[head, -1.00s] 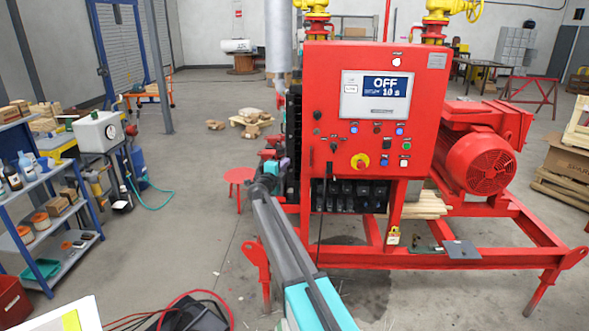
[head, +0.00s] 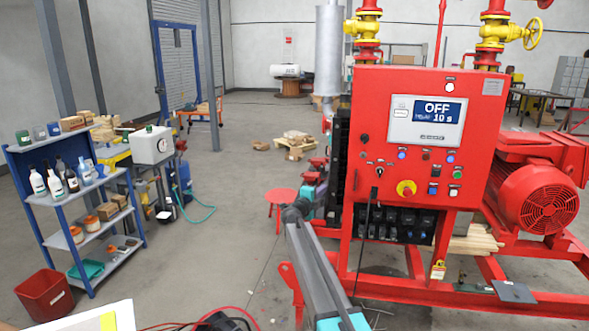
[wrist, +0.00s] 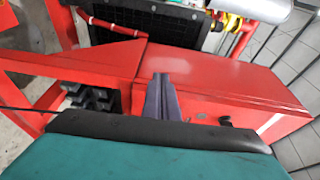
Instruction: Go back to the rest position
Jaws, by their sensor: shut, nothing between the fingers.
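My gripper (wrist: 162,98) shows in the wrist view, its dark fingers together and empty. They are seen in front of the red side of the control cabinet; I cannot tell the exact gap. The panel display (head: 430,110) reads OFF and 10 s.
A red motor (head: 540,190) and the red skid frame (head: 400,290) stand at the right. A blue shelf (head: 75,205) with bottles and a red bin (head: 45,297) are at the left. A red stool (head: 281,195) stands behind my arm. Open floor lies between shelf and skid.

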